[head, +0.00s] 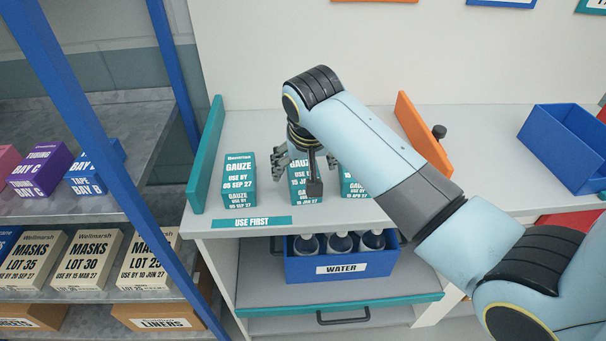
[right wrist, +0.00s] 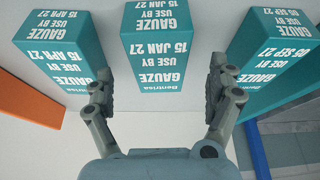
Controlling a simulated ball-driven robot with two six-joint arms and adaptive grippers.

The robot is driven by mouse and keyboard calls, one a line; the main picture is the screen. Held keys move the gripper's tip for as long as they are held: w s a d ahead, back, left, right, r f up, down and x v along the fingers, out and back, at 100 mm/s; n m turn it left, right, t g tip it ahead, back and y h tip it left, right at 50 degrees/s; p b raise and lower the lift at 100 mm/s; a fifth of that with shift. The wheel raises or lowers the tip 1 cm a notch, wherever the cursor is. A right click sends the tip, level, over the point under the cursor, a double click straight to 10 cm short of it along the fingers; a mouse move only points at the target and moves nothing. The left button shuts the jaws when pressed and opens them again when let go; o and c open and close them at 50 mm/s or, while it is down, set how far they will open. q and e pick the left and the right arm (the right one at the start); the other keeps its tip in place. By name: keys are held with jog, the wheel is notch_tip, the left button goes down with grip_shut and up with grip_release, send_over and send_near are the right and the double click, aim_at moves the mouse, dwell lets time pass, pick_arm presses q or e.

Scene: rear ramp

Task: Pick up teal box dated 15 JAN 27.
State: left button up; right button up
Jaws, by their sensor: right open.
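The teal gauze box dated 15 JAN 27 (head: 298,188) stands in the middle of three teal boxes on the counter, partly covered by my right gripper. In the right wrist view this box (right wrist: 158,45) appears upside down, centred between the fingers. My right gripper (head: 307,161) is open over the box. In the right wrist view the gripper (right wrist: 161,75) has one finger to each side of the box's lower end, with gaps showing. I cannot tell how deep the fingertips reach. My left gripper is not in view.
A teal gauze box dated 05 SEP 27 (head: 240,180) stands to the left, another dated 15 APR 27 (right wrist: 65,50) to the right. Teal (head: 207,155) and orange (head: 423,135) dividers flank the row. A blue bin (head: 565,150) stands farther right. A blue WATER crate (head: 300,268) sits below.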

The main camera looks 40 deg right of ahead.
aim_at(304, 169)
jog(key=x, duration=0.4)
jog(key=shift+w+d+f, duration=0.25)
jog(key=shift+w, duration=0.1)
jog(key=c, duration=1.3)
